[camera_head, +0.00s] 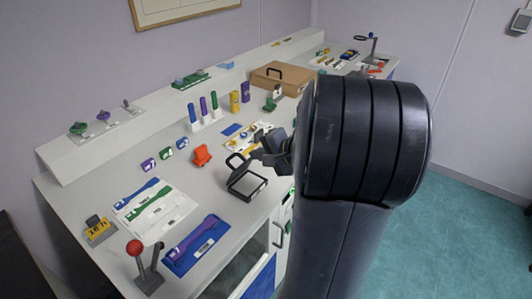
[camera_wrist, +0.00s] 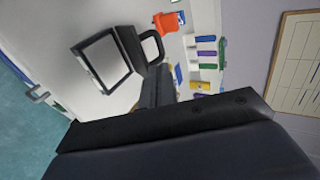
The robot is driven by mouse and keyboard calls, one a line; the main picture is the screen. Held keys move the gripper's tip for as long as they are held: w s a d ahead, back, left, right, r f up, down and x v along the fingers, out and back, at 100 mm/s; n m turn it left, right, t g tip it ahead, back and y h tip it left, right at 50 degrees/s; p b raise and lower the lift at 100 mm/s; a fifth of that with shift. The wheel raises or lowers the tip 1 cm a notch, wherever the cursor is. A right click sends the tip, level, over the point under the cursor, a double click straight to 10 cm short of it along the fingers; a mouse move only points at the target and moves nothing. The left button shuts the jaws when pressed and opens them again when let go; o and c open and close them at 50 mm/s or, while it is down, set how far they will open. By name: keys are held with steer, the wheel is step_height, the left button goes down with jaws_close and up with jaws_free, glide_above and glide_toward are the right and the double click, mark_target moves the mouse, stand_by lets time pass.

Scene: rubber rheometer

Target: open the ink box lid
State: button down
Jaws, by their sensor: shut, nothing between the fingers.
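The ink box appears to be the small black-rimmed box (camera_head: 248,198) with a pale inside, near the front edge of the bench. It also shows in the wrist view (camera_wrist: 84,64). A dark piece with a loop (camera_head: 236,157) stands at its back edge; it looks like a raised lid, but I cannot tell for sure. This loop piece shows in the wrist view (camera_wrist: 151,34) too. My gripper (camera_head: 262,153) is just behind and right of the box, shut and empty. In the wrist view its dark fingers (camera_wrist: 158,82) are close beside the loop piece; contact is unclear.
An orange-red object (camera_head: 202,156) stands left of the box. A rack of coloured handles (camera_head: 204,112) and a brown case (camera_head: 281,79) are farther back. A blue tray (camera_head: 194,246) and a levered device (camera_head: 146,270) lie nearer. Bare bench lies left of the box.

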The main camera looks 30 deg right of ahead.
mark_target(232, 157)
steer(key=x, duration=0.8)
steer(key=shift+w+f+p, duration=0.1)
steer(key=shift+w+p, duration=0.1)
steer(key=shift+p, duration=0.15)
steer(key=shift+a, duration=0.1)
steer(key=w+g+p, duration=0.1)
steer(key=p, duration=0.2)
steer(key=shift+a+r, duration=0.15)
steer(key=shift+r, duration=0.25)
steer(key=g+p, duration=0.1)
steer(key=w+h+p, duration=0.1)
steer(key=p, duration=0.1)
steer(key=shift+w+a+f+g, duration=0.2)
steer(key=shift+w+a+g, duration=0.1)
steer(key=shift+g, duration=0.1)
steer(key=shift+w+a+f, duration=0.1)
steer(key=shift+w+f, duration=0.2)
steer(key=shift+w+a+f+b, duration=0.2)
steer(key=shift+w+a+b, duration=0.05)
steer(key=shift+w+b, duration=0.4)
steer(key=shift+r, duration=0.2)
